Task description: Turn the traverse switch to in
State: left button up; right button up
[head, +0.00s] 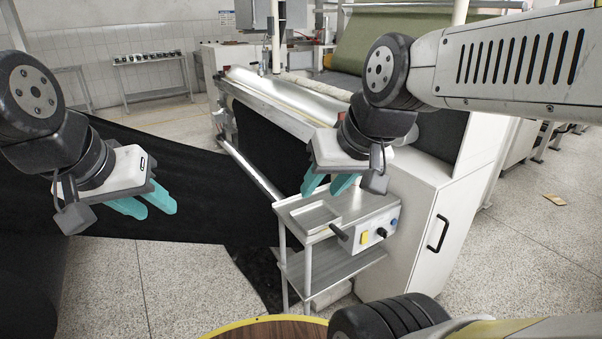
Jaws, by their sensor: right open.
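A light grey control box (367,232) stands on a small metal stand at the right of centre. Its front panel carries a yellow switch (364,238), a dark knob (381,233) and a blue button (393,223). No label is readable, so I cannot tell which is the traverse switch. A black handle (338,232) sticks out at its left end. My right gripper (322,192) is open and empty, above and to the left of the panel, pointing down. My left gripper (157,210) is at the far left, its teal fingers apart and empty over black fabric.
A shallow metal tray (314,217) sits on the stand beside the box. A white cabinet (425,240) with a black handle stands close on the right. A long machine with a roller (285,100) lies behind. A round wooden top (270,329) is at the front edge.

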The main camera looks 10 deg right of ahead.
aim_at(381, 231)
jog(key=z, duration=1.25)
jog(key=i+j, duration=0.25)
jog(key=j, duration=0.15)
jog(key=i+j, duration=0.2)
jog(key=j, duration=0.2)
